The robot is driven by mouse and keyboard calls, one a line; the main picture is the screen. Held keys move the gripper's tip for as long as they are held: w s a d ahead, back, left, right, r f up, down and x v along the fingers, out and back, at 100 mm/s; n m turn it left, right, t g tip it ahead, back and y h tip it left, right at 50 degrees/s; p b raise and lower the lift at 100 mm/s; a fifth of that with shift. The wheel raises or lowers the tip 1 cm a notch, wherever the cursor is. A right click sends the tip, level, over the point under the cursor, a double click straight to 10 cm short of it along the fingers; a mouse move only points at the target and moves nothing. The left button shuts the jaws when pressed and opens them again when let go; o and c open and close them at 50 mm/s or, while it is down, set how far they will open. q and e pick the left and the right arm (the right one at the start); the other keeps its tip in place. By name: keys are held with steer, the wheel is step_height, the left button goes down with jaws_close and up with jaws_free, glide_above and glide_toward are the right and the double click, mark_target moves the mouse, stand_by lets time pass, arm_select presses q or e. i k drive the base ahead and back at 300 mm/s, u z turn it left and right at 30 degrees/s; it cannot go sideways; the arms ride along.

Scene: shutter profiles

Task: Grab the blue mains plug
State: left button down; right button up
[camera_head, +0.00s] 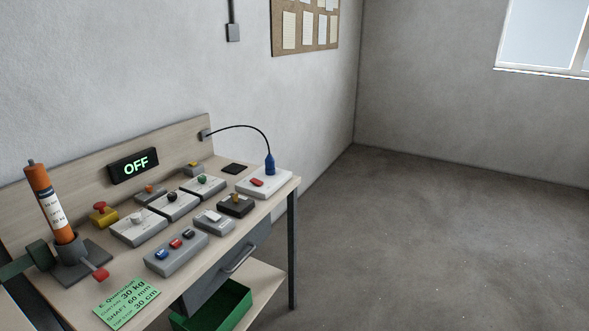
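The blue mains plug (270,165) stands upright at the back right of the workbench. It appears to sit on the rear of a white block (278,181) that has a red rocker switch (257,183). A black cable (245,126) arcs from the plug's top to a small grey box (204,135) on the bench's back panel. The plug's lower end is not clear enough to tell whether it is inserted. Neither of my grippers shows in this view.
Several control boxes (175,254) with buttons and knobs crowd the bench. An orange tube (46,200) stands in a grey holder at the left, near a display reading OFF (133,165). A green crate (225,301) sits below. The floor (430,240) to the right is clear.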

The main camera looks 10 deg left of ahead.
mark_target(270, 161)
steer(key=z, duration=0.1)
steer(key=k, duration=0.3)
steer(key=z, duration=0.45)
steer(key=i, duration=1.85)
steer(key=u, duration=1.75)
steer(key=i, duration=0.95)
steer(key=u, duration=1.15)
